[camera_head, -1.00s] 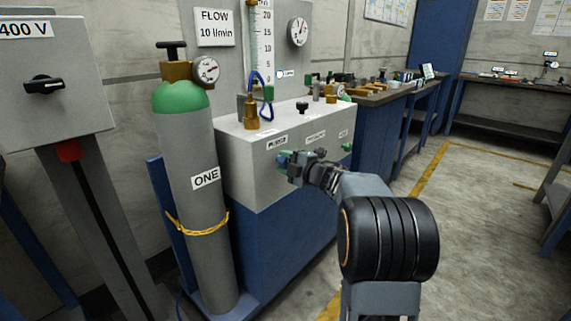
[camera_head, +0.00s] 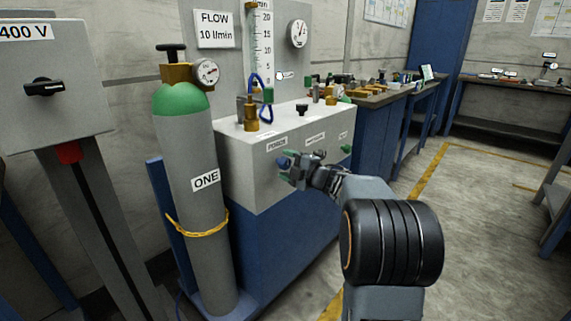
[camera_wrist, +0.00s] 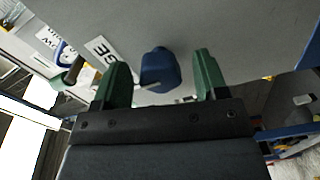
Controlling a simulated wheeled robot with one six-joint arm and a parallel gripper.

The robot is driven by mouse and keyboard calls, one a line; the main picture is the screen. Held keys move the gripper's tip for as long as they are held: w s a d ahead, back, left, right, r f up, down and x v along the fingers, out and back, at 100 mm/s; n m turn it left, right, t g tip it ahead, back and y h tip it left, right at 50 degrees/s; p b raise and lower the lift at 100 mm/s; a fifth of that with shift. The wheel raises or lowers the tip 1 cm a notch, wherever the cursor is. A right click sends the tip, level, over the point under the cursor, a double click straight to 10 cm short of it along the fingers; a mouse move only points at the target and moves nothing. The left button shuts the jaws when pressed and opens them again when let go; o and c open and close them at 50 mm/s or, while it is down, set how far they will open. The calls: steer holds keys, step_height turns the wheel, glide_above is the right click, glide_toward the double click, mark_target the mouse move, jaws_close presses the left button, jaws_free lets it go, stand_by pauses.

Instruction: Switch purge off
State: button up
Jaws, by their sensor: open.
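The purge knob (camera_head: 282,162) is blue and sits on the front face of the light grey box, under the label reading PURGE (camera_head: 277,144). In the wrist view the blue knob (camera_wrist: 160,68) is between my two green fingers, with gaps on both sides. A thin pale bar shows at its lower edge. My gripper (camera_head: 288,167) is open in front of the knob; it also fills the lower wrist view (camera_wrist: 162,78). Part of the knob is hidden behind the fingers in the head view.
The grey cylinder (camera_head: 197,150) marked ONE stands left of the grey box (camera_head: 240,165). Brass fittings and a blue hose (camera_head: 267,112) are on top of the box. A green knob (camera_head: 346,149) is farther right on its front. The floor at right is clear.

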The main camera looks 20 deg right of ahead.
steer(key=p+v, duration=0.2)
steer(key=v, duration=1)
steer(key=shift+s+p, duration=0.4)
steer(key=shift+d+r, duration=0.1)
steer(key=shift+d, duration=0.05)
steer(key=a+r+m+g+h+p, duration=0.1)
steer(key=a+r+m+h+p, duration=0.1)
steer(key=r+m+h+p, duration=0.6)
steer(key=a+r+m+g+h+p, duration=0.1)
steer(key=a+r+m+h+p, duration=0.3)
steer(key=r+p, duration=0.65)
steer(key=s+a+r+m+g+y+p, duration=0.2)
steer(key=s+a+m+g+p, duration=0.2)
steer(key=s, duration=0.5)
steer(key=s+a+r+m+g+y+p, duration=0.2)
steer(key=s+a+m+g+p, duration=0.2)
steer(key=p, duration=0.7)
steer(key=s+a+g, duration=0.2)
steer(key=s+a, duration=0.2)
steer(key=shift+s+a+r+g+y, duration=0.2)
steer(key=shift+s+r+g+y, duration=0.1)
steer(key=shift+s+g, duration=0.1)
steer(key=shift+c, duration=0.5)
